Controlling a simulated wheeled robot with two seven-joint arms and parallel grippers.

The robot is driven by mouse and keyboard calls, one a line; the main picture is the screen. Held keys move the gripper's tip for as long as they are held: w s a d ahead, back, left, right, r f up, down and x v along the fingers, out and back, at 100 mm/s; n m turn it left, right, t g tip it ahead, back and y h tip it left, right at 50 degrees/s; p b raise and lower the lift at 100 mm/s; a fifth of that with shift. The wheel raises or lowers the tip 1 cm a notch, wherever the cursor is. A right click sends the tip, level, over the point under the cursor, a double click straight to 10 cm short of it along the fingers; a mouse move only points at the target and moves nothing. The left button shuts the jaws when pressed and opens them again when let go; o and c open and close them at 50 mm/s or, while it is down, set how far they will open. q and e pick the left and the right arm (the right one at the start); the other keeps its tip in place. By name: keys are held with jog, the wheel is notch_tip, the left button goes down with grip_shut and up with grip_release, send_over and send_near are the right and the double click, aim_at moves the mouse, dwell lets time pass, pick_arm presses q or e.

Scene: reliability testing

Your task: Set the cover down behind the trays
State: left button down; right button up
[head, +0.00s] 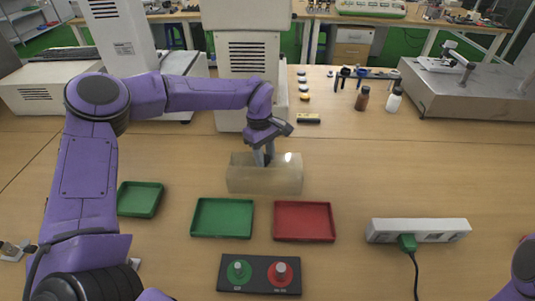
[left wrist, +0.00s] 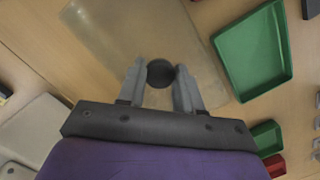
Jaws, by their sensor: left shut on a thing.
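The cover (head: 265,178) is a clear, yellowish box with a dark round knob (left wrist: 160,73) on top. It is behind the green tray (head: 222,217) and the red tray (head: 304,221), nearer the white machine. I cannot tell whether its bottom edge touches the table. My left gripper (head: 264,158) is shut on the knob from above, with a finger on each side in the left wrist view. Another green tray (head: 140,199) lies further left. All three trays look empty. My right gripper is out of view.
A white machine (head: 249,65) stands close behind the cover. A button box (head: 260,274) sits in front of the trays. A power strip (head: 418,231) lies at right. Bottles (head: 362,98) and small tools are at the back right. Table right of the cover is clear.

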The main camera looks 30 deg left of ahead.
pick_arm(q)
jog(key=shift+f, duration=0.4)
jog(key=c, duration=0.7)
grip_release()
